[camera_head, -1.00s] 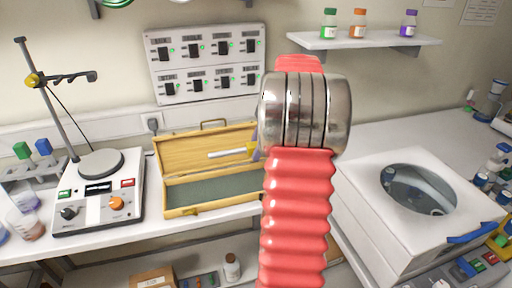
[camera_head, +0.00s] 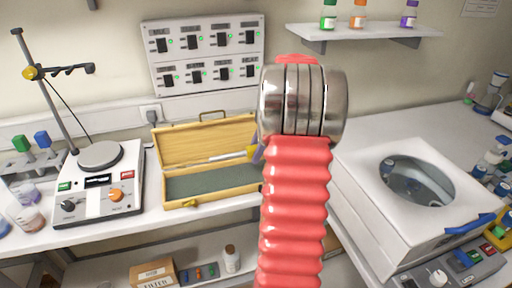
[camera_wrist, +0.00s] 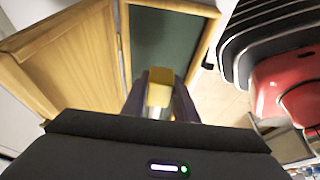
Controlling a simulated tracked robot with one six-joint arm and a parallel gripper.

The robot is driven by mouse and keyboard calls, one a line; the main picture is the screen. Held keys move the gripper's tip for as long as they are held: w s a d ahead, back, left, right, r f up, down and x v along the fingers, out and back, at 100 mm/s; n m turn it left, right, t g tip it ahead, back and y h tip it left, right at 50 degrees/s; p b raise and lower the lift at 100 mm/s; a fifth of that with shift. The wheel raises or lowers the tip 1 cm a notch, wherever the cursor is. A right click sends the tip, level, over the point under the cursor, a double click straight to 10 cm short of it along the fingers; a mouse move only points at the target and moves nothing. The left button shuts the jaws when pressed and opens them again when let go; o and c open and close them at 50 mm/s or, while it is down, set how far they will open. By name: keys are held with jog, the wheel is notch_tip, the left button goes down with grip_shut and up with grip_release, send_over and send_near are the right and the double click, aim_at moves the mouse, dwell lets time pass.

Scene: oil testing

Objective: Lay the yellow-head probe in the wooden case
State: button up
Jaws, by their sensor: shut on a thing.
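The yellow-head probe (camera_head: 228,156) has a pale rod that points left in the head view. Its yellow head (camera_wrist: 159,93) sits between my gripper's dark fingers in the wrist view. My gripper (camera_wrist: 160,98) is shut on it. In the head view my gripper (camera_head: 257,152) is mostly hidden behind my red arm. The wooden case (camera_head: 183,203) stands open on the bench, with its lid raised at the back and a dark green lining. The probe appears in front of the lid, above the lining. In the wrist view the case (camera_wrist: 127,50) lies beyond the fingers.
A hotplate stirrer (camera_head: 98,190) with a stand is left of the case. A white centrifuge-like machine (camera_head: 375,205) is at the right. A switch panel (camera_head: 206,52) and a bottle shelf (camera_head: 375,32) are on the wall. A carton (camera_head: 154,274) sits below.

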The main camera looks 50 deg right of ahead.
jog(key=shift+f, duration=3.2)
jog(key=o, duration=1.1)
jog(key=v, duration=1.3)
jog(key=shift+s+d+r, duration=0.2)
jog(key=shift+r, duration=0.05)
